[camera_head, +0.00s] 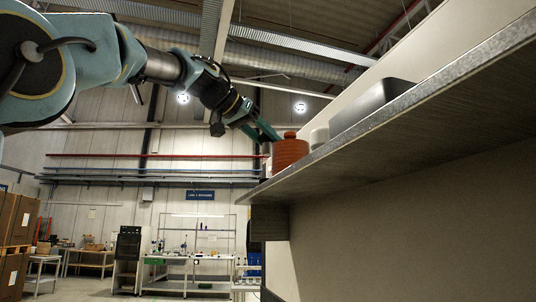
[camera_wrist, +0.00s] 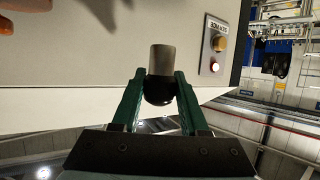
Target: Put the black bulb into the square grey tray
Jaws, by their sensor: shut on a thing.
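My gripper (camera_wrist: 160,82) is shut on the black bulb (camera_wrist: 158,91) in the wrist view, with a green finger on each side. A grey cylinder (camera_wrist: 162,59) adjoins the bulb; I cannot tell whether it is part of it.
The orange jar (camera_head: 290,153) and a small whitish object (camera_head: 319,137) stand on the shelf (camera_head: 400,125) between my gripper and the tray. A wall rises behind the shelf. A panel with buttons (camera_wrist: 215,45) is right of the bulb in the wrist view.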

